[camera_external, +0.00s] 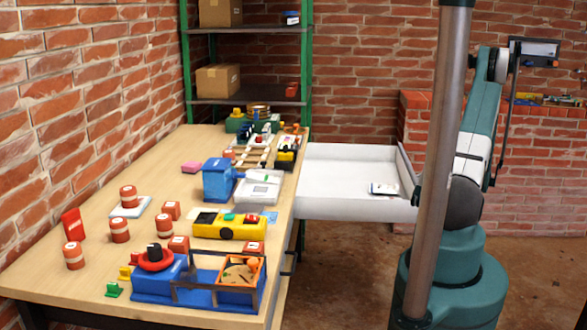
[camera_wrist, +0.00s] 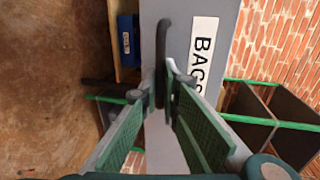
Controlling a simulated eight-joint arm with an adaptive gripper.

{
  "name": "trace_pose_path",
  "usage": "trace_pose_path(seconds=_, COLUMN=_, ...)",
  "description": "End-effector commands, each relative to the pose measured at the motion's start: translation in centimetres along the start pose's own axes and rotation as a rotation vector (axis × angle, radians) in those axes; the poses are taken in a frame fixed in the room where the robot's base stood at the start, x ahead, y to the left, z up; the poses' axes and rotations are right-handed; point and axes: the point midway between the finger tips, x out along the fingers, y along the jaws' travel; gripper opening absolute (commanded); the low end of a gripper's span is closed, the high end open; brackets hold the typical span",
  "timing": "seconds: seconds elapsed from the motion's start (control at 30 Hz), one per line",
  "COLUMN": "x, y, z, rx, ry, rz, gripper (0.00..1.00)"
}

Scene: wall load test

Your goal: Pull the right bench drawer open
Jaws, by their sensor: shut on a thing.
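The right bench drawer (camera_external: 345,207) stands pulled well out from the bench's far end, a white-lined box with a grey front. In the wrist view its grey front (camera_wrist: 205,75) carries a white "BAGS" label and a dark bar handle (camera_wrist: 162,40). My gripper (camera_wrist: 168,85) is shut on this handle, its green-padded fingers on either side of it. In the external view my gripper is hidden behind my arm and the pole. A small white and dark item (camera_external: 383,188) lies inside the drawer.
The bench top (camera_external: 100,265) holds toy machines, several red-brown cans and a blue box (camera_external: 217,180). A green-framed shelf (camera_external: 250,100) stands behind the bench. A brick ledge (camera_external: 510,170) is behind my arm.

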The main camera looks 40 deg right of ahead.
Motion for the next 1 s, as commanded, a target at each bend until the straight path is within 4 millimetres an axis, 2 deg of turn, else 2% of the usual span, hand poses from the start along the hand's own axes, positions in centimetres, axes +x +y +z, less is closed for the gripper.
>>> trace_pose_path(seconds=0.2, x=-1.01, y=0.18, z=-0.20, rx=0.000, ry=0.005, rz=0.000, gripper=0.00)
trace_pose_path(seconds=0.5, x=-1.04, y=0.16, z=-0.26, rx=0.000, ry=0.006, rz=0.000, gripper=0.00)
trace_pose_path(seconds=0.53, x=-1.04, y=0.16, z=-0.27, rx=0.000, ry=0.006, rz=0.000, gripper=0.09)
trace_pose_path(seconds=0.57, x=-1.03, y=0.16, z=-0.27, rx=0.000, ry=0.006, rz=0.000, gripper=0.13)
trace_pose_path(seconds=1.0, x=-1.03, y=0.05, z=-0.14, rx=0.000, ry=0.004, rz=0.001, gripper=0.13)
